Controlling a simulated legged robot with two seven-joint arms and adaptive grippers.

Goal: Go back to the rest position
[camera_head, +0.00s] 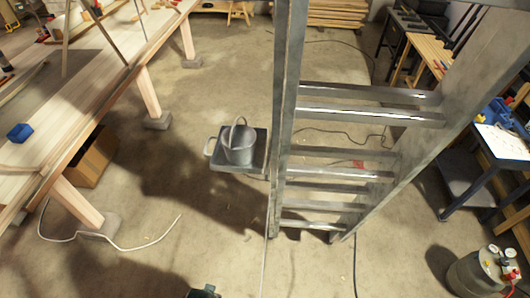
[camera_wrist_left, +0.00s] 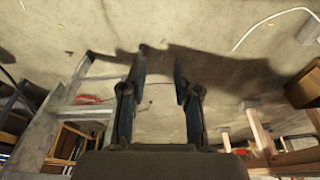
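My left gripper (camera_wrist_left: 159,65) shows in the left wrist view with its two dark fingers apart and nothing between them. Bare concrete floor lies beyond the fingertips. In the head view a small dark part (camera_head: 203,292) shows at the bottom edge; I cannot tell which part of me it is. My right gripper is in neither view.
A metal ladder (camera_head: 365,113) stands close in front, right of centre. A grey bucket (camera_head: 238,146) sits on a dark platform (camera_head: 226,166) beside it. A long wooden workbench (camera_head: 100,95) runs along the left. A gas cylinder (camera_head: 470,277) stands lower right. Floor between is open.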

